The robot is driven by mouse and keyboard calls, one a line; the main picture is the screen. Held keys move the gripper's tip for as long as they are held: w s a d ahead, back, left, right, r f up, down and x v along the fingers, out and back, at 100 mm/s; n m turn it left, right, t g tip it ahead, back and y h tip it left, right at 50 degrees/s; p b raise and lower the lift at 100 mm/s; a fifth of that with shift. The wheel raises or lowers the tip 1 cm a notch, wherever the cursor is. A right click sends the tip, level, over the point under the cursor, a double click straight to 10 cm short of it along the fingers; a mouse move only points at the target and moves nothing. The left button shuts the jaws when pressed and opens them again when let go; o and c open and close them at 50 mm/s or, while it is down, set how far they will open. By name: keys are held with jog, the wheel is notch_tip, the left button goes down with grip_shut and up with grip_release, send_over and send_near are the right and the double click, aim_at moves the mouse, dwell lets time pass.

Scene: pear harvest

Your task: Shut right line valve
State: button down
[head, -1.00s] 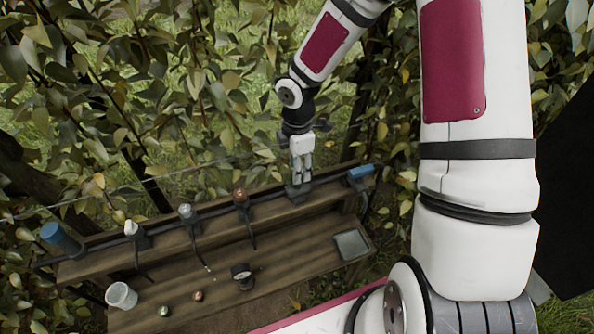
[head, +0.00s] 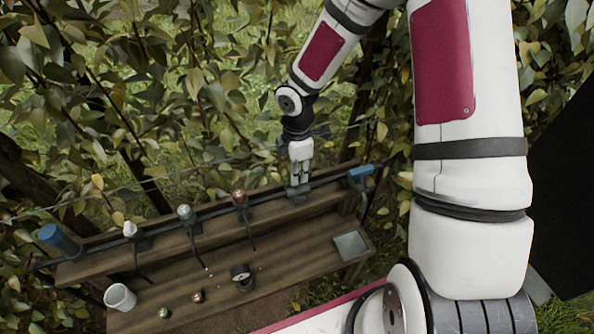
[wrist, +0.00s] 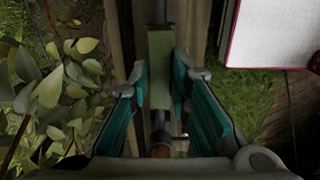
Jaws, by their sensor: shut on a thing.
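The right line valve shows in the wrist view as a dull green block-shaped handle (wrist: 168,75), lying lengthwise in line with the dark pipe. In the head view the valve (head: 299,193) is a small grey-green piece on the pipe along the bench's upper shelf, right of the copper-topped fitting. My gripper (head: 300,178) comes down on it from above. In the wrist view my gripper (wrist: 170,95) has its teal pads on both sides of the handle, shut on it. The valve's lower part is hidden.
The wooden bench (head: 190,250) carries fittings with white, grey and copper (head: 239,197) tops. Blue cylinders sit at the left (head: 60,238) and right (head: 360,171) ends of the pipe. A white cup (head: 120,297), small round pieces and a grey tray (head: 350,245) stand lower. Leafy branches crowd behind.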

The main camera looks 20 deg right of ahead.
jog(key=shift+m, duration=0.3)
jog(key=m, duration=0.8)
jog(key=shift+m, duration=0.3)
jog(key=m, duration=0.8)
jog(key=shift+b, duration=0.35)
jog(key=shift+m, duration=0.4)
jog(key=c, duration=1.5)
grip_release()
